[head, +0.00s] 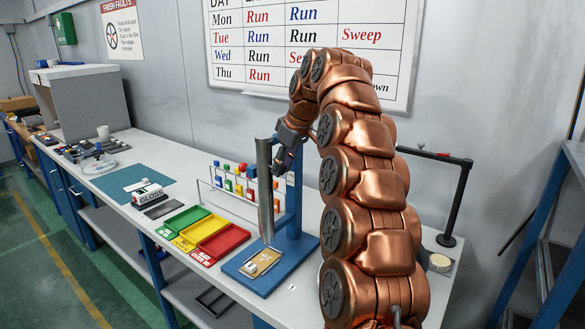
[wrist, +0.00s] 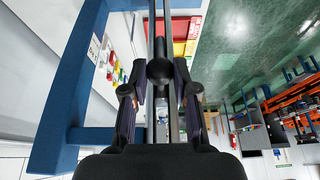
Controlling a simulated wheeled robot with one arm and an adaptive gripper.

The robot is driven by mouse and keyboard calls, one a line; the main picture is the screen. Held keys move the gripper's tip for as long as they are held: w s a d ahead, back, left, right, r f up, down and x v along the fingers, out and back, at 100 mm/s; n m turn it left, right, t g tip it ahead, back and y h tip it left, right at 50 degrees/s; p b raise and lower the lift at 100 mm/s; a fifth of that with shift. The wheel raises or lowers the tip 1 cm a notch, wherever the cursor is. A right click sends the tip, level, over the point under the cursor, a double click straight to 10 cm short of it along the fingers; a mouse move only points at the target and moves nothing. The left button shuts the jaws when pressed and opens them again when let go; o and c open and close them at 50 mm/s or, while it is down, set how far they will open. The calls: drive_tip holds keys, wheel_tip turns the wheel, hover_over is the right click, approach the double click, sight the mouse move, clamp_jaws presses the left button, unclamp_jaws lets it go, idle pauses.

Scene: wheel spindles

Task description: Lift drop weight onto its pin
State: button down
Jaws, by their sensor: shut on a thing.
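In the wrist view the tube (wrist: 172,25) runs away from me between my fingers. My gripper (head: 286,152) is at the upper part of the tube. In the wrist view my gripper (wrist: 159,78) is shut on a dark round knob (wrist: 160,70), which seems to be the drop weight's handle. The weight's body is not visible, probably inside the tube. I cannot make out the pin in either view.
Green, yellow and red trays (head: 222,241) lie left of the blue base (head: 297,250). A rack of small coloured bottles (head: 240,186) stands behind them. A small panel (head: 262,262) lies at the tube's foot. A black stand (head: 455,205) is at right. The bench's left middle has free room.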

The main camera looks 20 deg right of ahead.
drive_tip(key=shift+r, duration=0.1)
drive_tip(key=c, duration=0.9)
unclamp_jaws()
drive_tip(key=shift+s+d+r, duration=0.45)
drive_tip(key=shift+s+d, duration=0.65)
drive_tip(key=shift+s, duration=0.75)
drive_tip(key=shift+s+d+r, duration=0.4)
drive_tip(key=shift+s+d, duration=0.75)
drive_tip(key=shift+s, duration=0.75)
drive_tip(key=shift+s+d+r, duration=0.45)
drive_tip(key=shift+s+d, duration=0.65)
drive_tip(key=shift+s, duration=0.75)
